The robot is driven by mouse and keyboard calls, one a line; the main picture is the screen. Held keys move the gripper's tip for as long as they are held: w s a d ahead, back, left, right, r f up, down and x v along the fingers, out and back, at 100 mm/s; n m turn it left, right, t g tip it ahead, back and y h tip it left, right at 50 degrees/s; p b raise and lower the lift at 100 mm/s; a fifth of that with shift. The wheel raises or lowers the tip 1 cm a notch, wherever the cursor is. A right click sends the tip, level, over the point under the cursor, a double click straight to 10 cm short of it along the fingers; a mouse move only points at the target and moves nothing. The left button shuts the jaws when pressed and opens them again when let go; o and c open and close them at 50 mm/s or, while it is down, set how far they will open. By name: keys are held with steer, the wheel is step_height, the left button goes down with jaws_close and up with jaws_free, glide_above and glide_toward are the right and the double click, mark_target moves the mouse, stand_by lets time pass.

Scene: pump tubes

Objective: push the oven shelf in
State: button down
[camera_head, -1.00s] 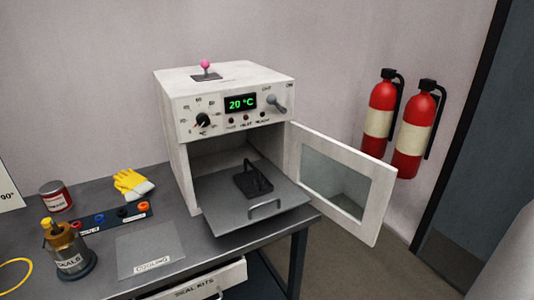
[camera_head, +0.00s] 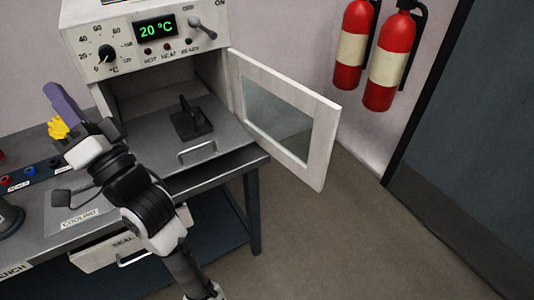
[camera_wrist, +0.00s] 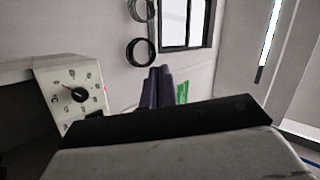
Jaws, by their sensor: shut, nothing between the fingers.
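The oven (camera_head: 130,66) stands on the bench with its door (camera_head: 323,145) swung open to the right. The grey oven shelf (camera_head: 228,134) sticks out of the chamber, with a bar handle (camera_head: 197,152) at its front. A dark fixture (camera_head: 190,120) sits on the shelf. My gripper (camera_head: 58,95), with purple fingers, is shut and empty, raised left of the oven front and apart from the shelf. In the wrist view the shut fingers (camera_wrist: 156,86) point toward the wall, with the oven's dial panel (camera_wrist: 75,95) at left. The shelf is not visible there.
My arm crosses above the bench's left part and hides some of it. A yellow glove (camera_head: 58,128) lies behind my gripper. A drawer (camera_head: 100,252) is partly open below. Two fire extinguishers (camera_head: 392,60) hang right of the door. The floor at right is clear.

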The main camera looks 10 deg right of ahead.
steer(key=w+d+f+m+h+b, duration=0.1)
steer(key=w+d+f+m+h, duration=0.55)
steer(key=d+f+m, duration=0.4)
steer(key=s+d+f+m+g+h+b, duration=0.1)
steer(key=s+d+f+m+g+h, duration=0.15)
steer(key=d+f+m, duration=0.75)
steer(key=s+d+f+m+g+h+b, duration=0.1)
steer(key=s+d+f+m+h, duration=0.2)
steer(key=d+f+m, duration=0.6)
steer(key=shift+n, duration=0.75)
steer(key=f+x, duration=0.1)
steer(key=x, duration=0.3)
steer(key=p+x, duration=0.1)
steer(key=x, duration=0.4)
steer(key=f+x, duration=0.1)
steer(key=x, duration=0.4)
steer(key=shift+w+d+f+p, duration=0.15)
steer(key=shift+d+f+p, duration=0.15)
steer(key=shift+d+p, duration=0.1)
steer(key=shift+w, duration=0.1)
steer(key=p, duration=0.5)
glide_toward(210, 117)
steer(key=x, duration=0.9)
steer(key=shift+w, duration=0.45)
steer(key=shift+w+a+r, duration=0.1)
steer(key=shift+r, duration=0.15)
